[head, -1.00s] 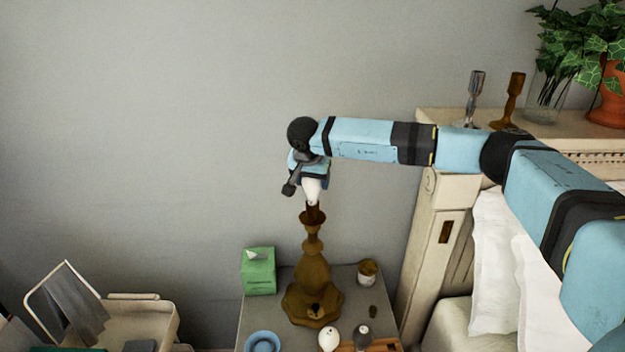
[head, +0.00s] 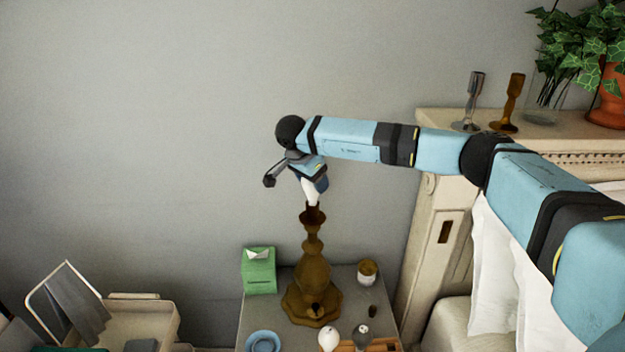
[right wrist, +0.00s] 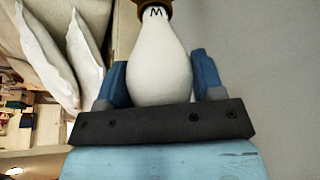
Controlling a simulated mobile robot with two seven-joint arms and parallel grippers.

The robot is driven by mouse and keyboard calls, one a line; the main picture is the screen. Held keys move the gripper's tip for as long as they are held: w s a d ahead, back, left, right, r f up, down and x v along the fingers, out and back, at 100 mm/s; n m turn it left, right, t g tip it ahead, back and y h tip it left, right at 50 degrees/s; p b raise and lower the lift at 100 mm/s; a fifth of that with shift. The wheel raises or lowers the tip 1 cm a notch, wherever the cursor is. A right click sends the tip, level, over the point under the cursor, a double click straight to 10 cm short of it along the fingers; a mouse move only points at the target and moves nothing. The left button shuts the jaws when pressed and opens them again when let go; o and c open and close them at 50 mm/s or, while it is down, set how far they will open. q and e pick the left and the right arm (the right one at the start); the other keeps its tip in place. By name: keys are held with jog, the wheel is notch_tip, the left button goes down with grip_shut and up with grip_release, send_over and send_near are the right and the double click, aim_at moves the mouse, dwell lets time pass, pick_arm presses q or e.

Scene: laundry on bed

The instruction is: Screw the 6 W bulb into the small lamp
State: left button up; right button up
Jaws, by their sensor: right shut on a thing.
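The lamp (head: 312,272) is a brown turned stand, upright on the grey bedside table (head: 256,310) in the head view. My right gripper (head: 312,183) is above it, shut on a white bulb (head: 311,194). The bulb's lower end meets the lamp's socket at the top; how deep it sits cannot be told. In the right wrist view the bulb (right wrist: 160,62) lies between the two blue fingers, with a "W" mark near its neck and the brown socket (right wrist: 157,4) at its end. Any number on it is hidden. My left gripper is not in view.
Two other bulbs, one white (head: 329,337) and one grey (head: 361,332), stand by a wooden tray (head: 385,345). A green tissue box (head: 259,272), a blue dish (head: 263,342) and a cup (head: 367,271) share the table.

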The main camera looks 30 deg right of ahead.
jog(key=m+g, duration=0.1)
jog(key=m, duration=0.1)
jog(key=shift+r+m+p, duration=0.1)
jog(key=shift+m+p, duration=0.2)
jog(key=shift+m, duration=0.4)
jog(key=shift+m+g+p, duration=0.3)
jog(key=shift+m+g, duration=0.3)
jog(key=shift+m, duration=0.3)
jog(key=shift+m+y, duration=0.3)
jog(key=shift+m, duration=0.5)
jog(key=shift+g, duration=0.3)
jog(key=shift+m+g+p, duration=0.3)
jog(key=shift+m+p, duration=0.15)
jog(key=shift+m, duration=0.65)
jog(key=shift+m+y, duration=0.4)
jog(key=shift+m, duration=0.3)
